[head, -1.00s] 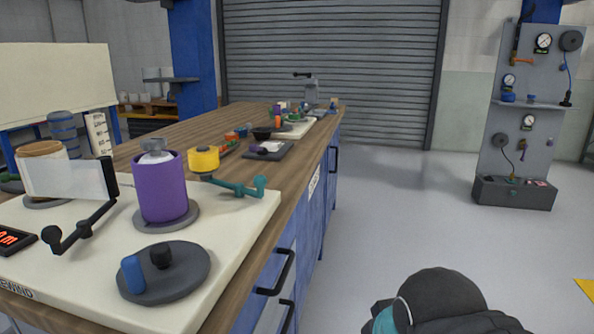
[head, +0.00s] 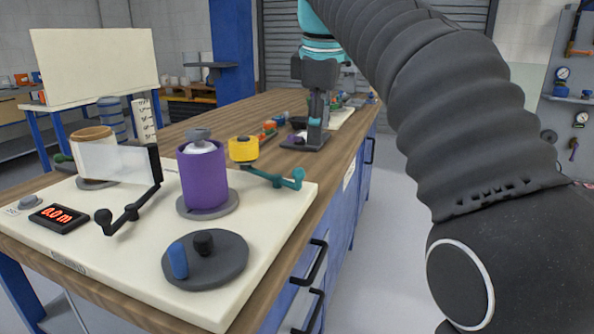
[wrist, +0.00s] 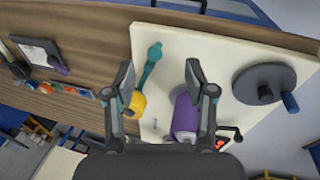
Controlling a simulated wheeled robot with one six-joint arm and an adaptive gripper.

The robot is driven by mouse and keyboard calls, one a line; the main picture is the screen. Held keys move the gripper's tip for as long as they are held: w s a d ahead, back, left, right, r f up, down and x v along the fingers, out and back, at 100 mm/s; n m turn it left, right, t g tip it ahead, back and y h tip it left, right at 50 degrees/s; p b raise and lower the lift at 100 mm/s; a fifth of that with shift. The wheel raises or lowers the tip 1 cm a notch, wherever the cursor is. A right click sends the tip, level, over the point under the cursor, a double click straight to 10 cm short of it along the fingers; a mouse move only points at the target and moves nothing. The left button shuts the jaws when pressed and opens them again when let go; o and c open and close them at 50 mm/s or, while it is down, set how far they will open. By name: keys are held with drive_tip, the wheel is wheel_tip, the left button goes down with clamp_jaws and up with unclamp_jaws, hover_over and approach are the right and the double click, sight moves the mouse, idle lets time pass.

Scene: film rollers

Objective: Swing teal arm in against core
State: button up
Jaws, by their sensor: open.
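The teal arm (head: 275,178) lies low over the cream board, swung out to the right of the purple core (head: 204,178), apart from it. A yellow roller (head: 243,149) stands at its far end, just behind the core; a knob is at its near end. In the wrist view the teal arm (wrist: 151,64) shows between my open fingers, with the yellow roller (wrist: 138,104) and the purple core (wrist: 186,112) below. My gripper (wrist: 160,76) is empty, above and beyond the board, pointing down; it also shows in the head view (head: 317,125).
The cream board (head: 110,255) also carries a grey disc (head: 225,262) with a blue handle, a black crank arm (head: 130,212), a brown roll (head: 93,142) with translucent film, and a red-digit display (head: 58,217). A dark tray (head: 300,143) sits farther along the wooden bench.

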sight(297, 168)
drive_tip(key=w+a+r+n, duration=0.2)
drive_tip(key=a+n, duration=0.1)
drive_tip(key=a, duration=0.1)
drive_tip(key=shift+g, duration=0.3)
drive_tip(key=w+f, duration=0.1)
drive_tip(key=f, duration=0.3)
drive_tip(key=w+f+b, duration=0.1)
drive_tip(key=f, duration=0.8)
drive_tip(key=shift+w+d+f, duration=0.1)
drive_tip(key=shift+w+f, duration=0.3)
drive_tip(key=shift+c, duration=0.2)
clamp_jaws()
